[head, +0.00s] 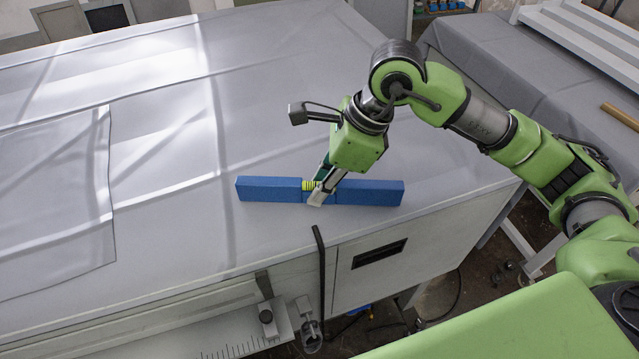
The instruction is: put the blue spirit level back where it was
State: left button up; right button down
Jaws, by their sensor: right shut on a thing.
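The blue spirit level (270,190) is a long blue bar with a yellow-green vial near its middle. It lies along the front part of the grey machine top (200,225), near the front right corner; I cannot tell whether it touches the surface. My right gripper (316,196) comes down over it from above and is shut on it around the middle, just right of the vial. The fingers hide part of the level there. My left gripper is not in view.
A grey sheet (60,200) lies on the machine top at the left. The top around the level is mostly clear. Another grey-covered surface (535,95) stands at the right, across a gap.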

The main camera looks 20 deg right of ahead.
jog(key=c, duration=1.9)
grip_release()
jog(key=shift+r, duration=0.1)
jog(key=shift+d+r, duration=0.1)
jog(key=shift+r, duration=0.1)
jog(key=b+v, duration=0.2)
jog(key=v, duration=0.9)
jog(key=shift+s+d+r+b, duration=0.1)
jog(key=shift+r+b, duration=0.15)
jog(key=shift+b, duration=0.15)
